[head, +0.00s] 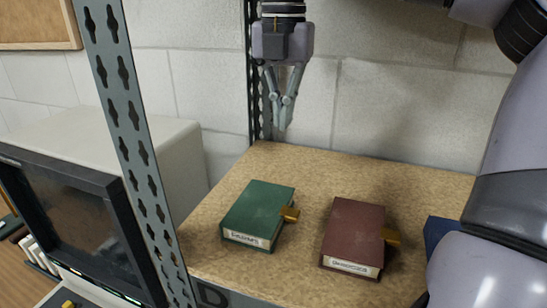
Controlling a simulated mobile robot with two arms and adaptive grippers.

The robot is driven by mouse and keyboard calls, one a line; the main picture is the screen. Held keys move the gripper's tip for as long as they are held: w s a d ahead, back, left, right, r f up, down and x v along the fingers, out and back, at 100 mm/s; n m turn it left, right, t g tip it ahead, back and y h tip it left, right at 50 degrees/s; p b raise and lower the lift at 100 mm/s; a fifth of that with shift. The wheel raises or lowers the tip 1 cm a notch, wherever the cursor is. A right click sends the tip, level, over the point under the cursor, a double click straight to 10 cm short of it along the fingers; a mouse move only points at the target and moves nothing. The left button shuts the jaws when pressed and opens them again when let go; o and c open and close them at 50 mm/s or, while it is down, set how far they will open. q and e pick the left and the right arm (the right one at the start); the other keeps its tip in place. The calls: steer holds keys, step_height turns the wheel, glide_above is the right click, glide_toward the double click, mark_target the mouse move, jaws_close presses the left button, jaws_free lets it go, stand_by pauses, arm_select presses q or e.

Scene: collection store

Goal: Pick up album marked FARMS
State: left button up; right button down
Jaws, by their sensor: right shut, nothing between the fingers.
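A green album (258,215) lies flat on the tan shelf board (320,165), with a white label on its front edge and a brass-coloured tab on its right side. A dark red album (354,233) lies to its right, also with a white label and a brass tab. Both labels are too small and blurred to read surely; I cannot confirm which says FARMS. My right gripper (281,127) points down above the back of the board, behind the green album. Its fingers are together and empty, apart from both albums. My left gripper is not in view.
A blue object (437,234) at the right is mostly hidden behind my arm. A slotted metal post (130,130) rises at the board's left, another at the back. A dark-framed screen (75,225) stands further left. Board behind the albums is clear, up to a block wall.

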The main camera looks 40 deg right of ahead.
mark_target(283, 176)
steer(key=f, duration=0.3)
steer(key=f+p, duration=0.1)
steer(key=f, duration=0.2)
steer(key=f+p, duration=0.1)
steer(key=f, duration=0.2)
steer(key=shift+s+a+f, duration=0.15)
steer(key=shift+s, duration=0.15)
steer(key=a, duration=0.1)
steer(key=s+a+p, duration=0.1)
steer(key=shift+s+a, duration=0.2)
steer(key=shift+a, duration=0.2)
steer(key=shift+s+a, duration=0.25)
steer(key=shift+a, duration=0.25)
steer(key=shift+w+d+f, duration=0.1)
steer(key=shift+d, duration=0.1)
